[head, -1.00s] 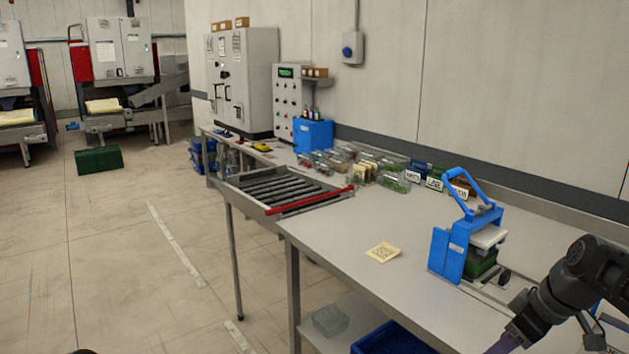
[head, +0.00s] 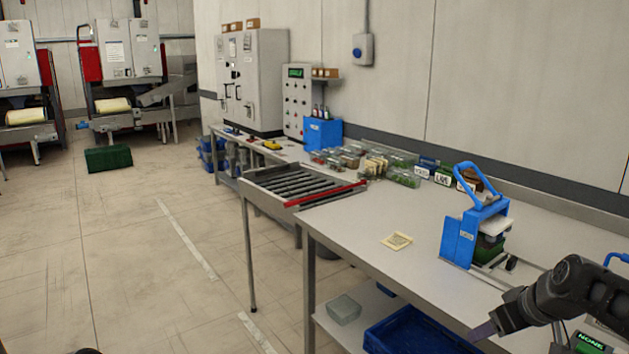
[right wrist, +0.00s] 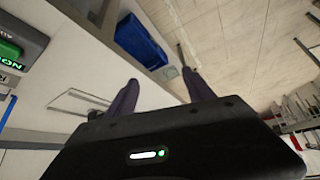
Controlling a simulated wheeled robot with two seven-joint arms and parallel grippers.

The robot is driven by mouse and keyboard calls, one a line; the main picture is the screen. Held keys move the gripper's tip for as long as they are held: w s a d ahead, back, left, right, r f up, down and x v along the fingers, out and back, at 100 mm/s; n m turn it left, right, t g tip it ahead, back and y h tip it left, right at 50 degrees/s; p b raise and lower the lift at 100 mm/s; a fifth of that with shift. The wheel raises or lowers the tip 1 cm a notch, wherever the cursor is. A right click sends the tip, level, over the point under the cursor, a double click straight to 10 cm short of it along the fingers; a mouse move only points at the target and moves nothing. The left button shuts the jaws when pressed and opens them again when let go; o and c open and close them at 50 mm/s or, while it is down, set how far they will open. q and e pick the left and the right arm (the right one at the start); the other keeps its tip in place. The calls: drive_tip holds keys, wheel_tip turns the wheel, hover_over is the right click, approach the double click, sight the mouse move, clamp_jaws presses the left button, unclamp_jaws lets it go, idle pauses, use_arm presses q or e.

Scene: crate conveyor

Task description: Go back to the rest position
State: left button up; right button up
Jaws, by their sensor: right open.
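My right gripper (right wrist: 160,90) shows in the right wrist view with its two dark fingers apart and nothing between them. In the head view my right arm comes in at the lower right, and the right gripper (head: 484,331) hangs at the front edge of the steel table (head: 345,222). It touches no object that I can see. My left gripper is not in view.
A blue hand press (head: 462,238) stands on the table near my right arm. A yellow card (head: 397,241) lies left of it. A roller conveyor (head: 290,187) with a red bar adjoins the table. A blue crate (head: 415,332) sits on the shelf below.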

drive_tip(key=s+a+f+m, duration=0.1)
drive_tip(key=a+f+m, duration=0.1)
drive_tip(key=a+f, duration=0.85)
drive_tip(key=s+a+f+m, duration=0.25)
drive_tip(key=a+f, duration=0.25)
drive_tip(key=f, duration=1)
drive_tip(key=s+a+f+g+y, duration=0.1)
drive_tip(key=s+a+f, duration=0.3)
drive_tip(key=s, duration=0.4)
drive_tip(key=s+a+f+g+y, duration=0.1)
drive_tip(key=s+a+f+g, duration=0.2)
drive_tip(key=s+a+f, duration=0.2)
drive_tip(key=s+a+f+g, duration=0.1)
drive_tip(key=s+a+f, duration=0.4)
drive_tip(key=s, duration=0.5)
drive_tip(key=shift+s+f+g+y, duration=0.4)
drive_tip(key=shift+f, duration=0.2)
drive_tip(key=shift+d, duration=0.1)
